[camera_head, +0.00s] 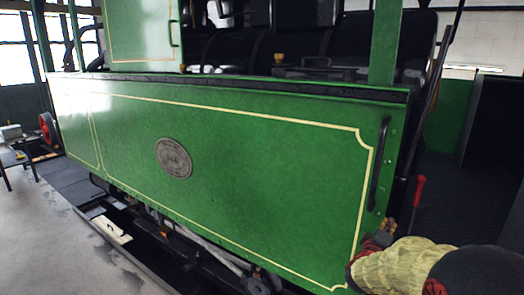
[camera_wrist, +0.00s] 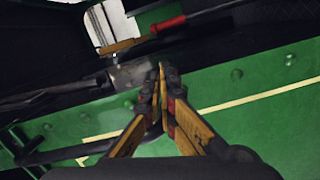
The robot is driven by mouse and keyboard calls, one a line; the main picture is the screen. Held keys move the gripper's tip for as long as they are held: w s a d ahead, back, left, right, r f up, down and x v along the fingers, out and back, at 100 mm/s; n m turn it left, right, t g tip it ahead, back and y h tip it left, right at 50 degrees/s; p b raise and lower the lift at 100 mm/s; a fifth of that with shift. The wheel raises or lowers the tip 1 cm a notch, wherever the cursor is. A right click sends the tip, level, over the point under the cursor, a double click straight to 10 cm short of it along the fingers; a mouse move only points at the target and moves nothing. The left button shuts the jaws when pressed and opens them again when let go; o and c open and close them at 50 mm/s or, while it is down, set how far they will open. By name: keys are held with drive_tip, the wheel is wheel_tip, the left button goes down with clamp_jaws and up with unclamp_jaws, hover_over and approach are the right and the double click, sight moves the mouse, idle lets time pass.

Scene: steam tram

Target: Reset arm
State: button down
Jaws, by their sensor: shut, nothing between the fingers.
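My gripper (camera_wrist: 158,78) is shut and empty in the wrist view, its yellow and black fingers meeting at the tips. Behind it is the tram's green side panel (camera_wrist: 250,90) with a cream line and rivets. In the head view my arm enters at the bottom right, with my gripper (camera_head: 372,243) beside the lower right corner of the green tram panel (camera_head: 250,165). I cannot tell whether the fingers touch the panel.
A black vertical handrail (camera_head: 378,165) is fixed at the panel's right end. A red-handled lever (camera_head: 417,192) stands to its right. An oval plate (camera_head: 174,158) sits on the panel. Grey floor (camera_head: 40,230) lies open at the left.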

drive_tip(key=a+f+m+g+y, duration=0.2)
drive_tip(key=a+f+y, duration=0.35)
drive_tip(key=f, duration=0.35)
drive_tip(key=s+a+f+m+g+y+b, duration=0.15)
drive_tip(key=s+a+f+y, duration=0.25)
drive_tip(key=s+a+f, duration=0.4)
drive_tip(key=s+a+m+g+b, duration=0.1)
drive_tip(key=s+a+b, duration=0.2)
drive_tip(key=s, duration=0.8)
drive_tip(key=s+a+r+m+g+y+b, duration=0.1)
drive_tip(key=s+b, duration=0.4)
drive_tip(key=s, duration=0.6)
drive_tip(key=s+a+m+g+b, duration=0.1)
drive_tip(key=s+a+b, duration=0.3)
drive_tip(key=s, duration=0.7)
drive_tip(key=shift+a+r+m+g+y, duration=0.25)
drive_tip(key=shift+a+m+g+y, duration=0.1)
drive_tip(key=shift+g, duration=0.5)
